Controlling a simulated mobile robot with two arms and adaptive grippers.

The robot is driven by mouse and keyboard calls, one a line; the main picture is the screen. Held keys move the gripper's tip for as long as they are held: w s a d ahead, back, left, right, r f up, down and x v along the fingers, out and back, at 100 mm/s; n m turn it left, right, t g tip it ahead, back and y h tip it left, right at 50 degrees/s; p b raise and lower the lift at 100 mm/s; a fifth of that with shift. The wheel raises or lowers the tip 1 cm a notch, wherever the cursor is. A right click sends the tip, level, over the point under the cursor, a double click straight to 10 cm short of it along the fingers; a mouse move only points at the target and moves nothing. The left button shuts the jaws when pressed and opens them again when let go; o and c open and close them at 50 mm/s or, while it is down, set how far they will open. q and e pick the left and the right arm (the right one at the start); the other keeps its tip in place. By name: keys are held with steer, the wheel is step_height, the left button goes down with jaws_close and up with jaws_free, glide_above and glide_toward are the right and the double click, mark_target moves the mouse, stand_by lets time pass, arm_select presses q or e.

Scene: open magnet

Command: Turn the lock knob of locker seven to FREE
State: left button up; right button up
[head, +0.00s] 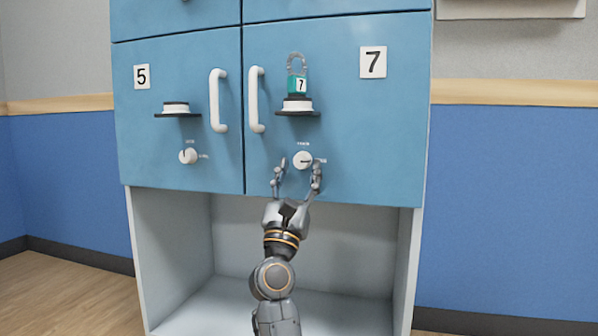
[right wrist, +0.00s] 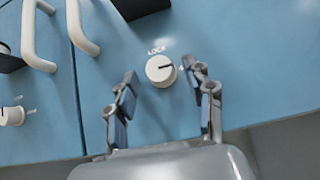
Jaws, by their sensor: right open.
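Locker seven is the blue door (head: 350,120) with a white "7" plate (head: 373,62). Its lock knob (head: 302,160) is round and white with a dark pointer line, low on the door. In the right wrist view the knob (right wrist: 160,71) has "LOCK" printed above it, and its line points right; the label at its right is mostly hidden by a finger. My right gripper (head: 297,168) is open, its fingers at either side of the knob in the head view. In the right wrist view the gripper (right wrist: 160,85) shows a gap between fingers and knob. My left gripper is not in view.
Above the knob a small shelf (head: 297,114) carries a teal padlock-like object (head: 298,84) marked 7. A white door handle (head: 255,100) stands at the left. Locker five (head: 180,60) has its own knob (head: 188,156). An open compartment (head: 330,245) lies below.

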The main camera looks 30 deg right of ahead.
steer(key=v, duration=0.7)
steer(key=shift+f, duration=0.1)
